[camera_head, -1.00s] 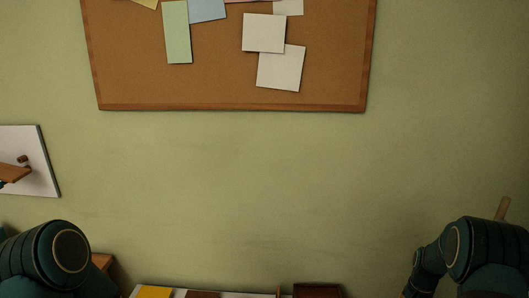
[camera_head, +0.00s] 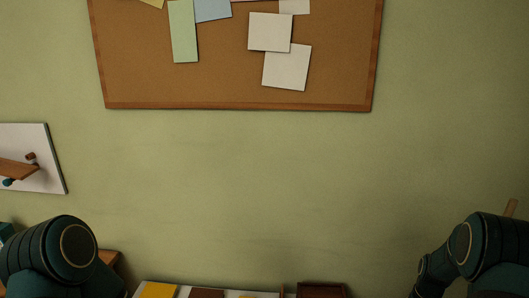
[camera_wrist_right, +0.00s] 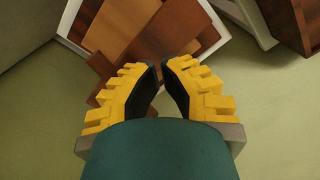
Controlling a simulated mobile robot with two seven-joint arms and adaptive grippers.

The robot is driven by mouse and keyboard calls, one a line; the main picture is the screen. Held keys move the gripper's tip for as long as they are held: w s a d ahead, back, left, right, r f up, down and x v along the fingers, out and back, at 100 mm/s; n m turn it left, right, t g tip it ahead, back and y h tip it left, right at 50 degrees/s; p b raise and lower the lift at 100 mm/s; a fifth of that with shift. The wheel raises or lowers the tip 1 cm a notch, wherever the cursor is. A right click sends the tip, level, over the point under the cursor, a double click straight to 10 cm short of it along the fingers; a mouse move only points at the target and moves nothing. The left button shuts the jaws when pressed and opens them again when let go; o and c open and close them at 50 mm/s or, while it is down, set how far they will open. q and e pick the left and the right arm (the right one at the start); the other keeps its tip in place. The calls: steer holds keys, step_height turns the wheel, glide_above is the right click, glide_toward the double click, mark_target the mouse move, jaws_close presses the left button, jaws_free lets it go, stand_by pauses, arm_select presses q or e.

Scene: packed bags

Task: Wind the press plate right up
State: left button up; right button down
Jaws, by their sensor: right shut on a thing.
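My right gripper (camera_wrist_right: 160,66) shows in the right wrist view, its yellow ribbed fingers and black pads closed in on a narrow brown wooden part. The pads hide most of that part. Reddish-brown wooden boards (camera_wrist_right: 120,28) lie just beyond the fingertips. I cannot tell which of them is the press plate. In the head view only arm links show, at the lower left and lower right; both grippers are out of that picture.
In the head view, a corkboard (camera_head: 180,85) with pinned papers hangs on the green wall. A white panel (camera_head: 50,165) is at the left. A yellow block (camera_head: 158,290) and a dark brown box (camera_head: 321,290) show at the bottom edge.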

steer(key=shift+s, duration=1.15)
steer(key=shift+s+d, duration=0.25)
steer(key=shift+s, duration=0.25)
steer(key=shift+s+d, duration=0.25)
steer(key=shift+s, duration=0.25)
